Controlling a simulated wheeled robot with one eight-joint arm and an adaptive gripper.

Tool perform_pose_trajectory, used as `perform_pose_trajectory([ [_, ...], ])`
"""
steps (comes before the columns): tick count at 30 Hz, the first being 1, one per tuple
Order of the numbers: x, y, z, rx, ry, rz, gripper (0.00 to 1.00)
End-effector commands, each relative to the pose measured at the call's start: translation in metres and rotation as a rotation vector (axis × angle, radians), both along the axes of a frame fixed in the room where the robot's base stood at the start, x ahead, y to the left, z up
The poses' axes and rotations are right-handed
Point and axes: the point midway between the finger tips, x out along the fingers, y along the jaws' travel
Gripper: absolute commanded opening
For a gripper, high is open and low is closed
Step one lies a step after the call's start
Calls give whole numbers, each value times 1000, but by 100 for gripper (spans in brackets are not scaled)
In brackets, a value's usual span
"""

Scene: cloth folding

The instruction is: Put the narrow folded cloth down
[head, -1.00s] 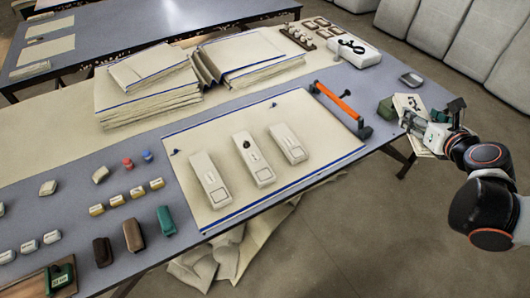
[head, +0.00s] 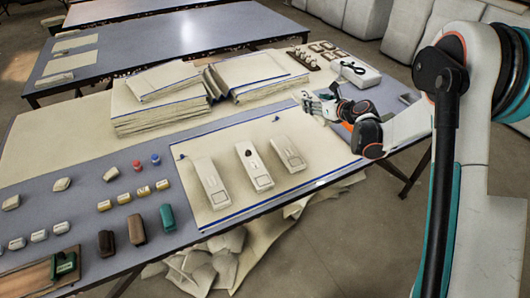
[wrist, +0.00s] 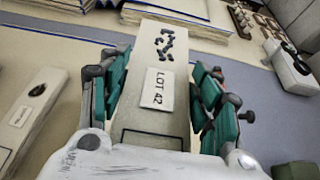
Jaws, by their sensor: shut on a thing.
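My gripper (head: 322,108) is over the right back part of the spread cream sheet (head: 215,152) on the table. In the wrist view its teal fingers (wrist: 158,100) are shut on the narrow folded cloth (wrist: 175,62). That cloth is a cream strip with a "LOT 42" label and dark marks at its far end. It points away from my wrist, and its near end is hidden by the gripper. In the head view it is small and partly covered by the gripper. I cannot tell if it touches the sheet.
Three pale labelled blocks (head: 253,165) lie on the sheet, left of my gripper. Stacks of folded cloth (head: 155,108) stand behind. A white case (head: 360,75) sits at the back right. A green object (wrist: 295,171) shows in the wrist view's lower right corner.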

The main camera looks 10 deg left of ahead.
Motion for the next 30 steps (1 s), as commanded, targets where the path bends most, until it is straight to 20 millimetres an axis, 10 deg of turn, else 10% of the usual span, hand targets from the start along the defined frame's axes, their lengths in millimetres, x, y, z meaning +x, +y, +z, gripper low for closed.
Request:
perform_pose_trajectory([
  [19, 4, 3, -135, 1, -1, 5, 32],
  [30, 3, 3, -167, 1, -1, 5, 32],
])
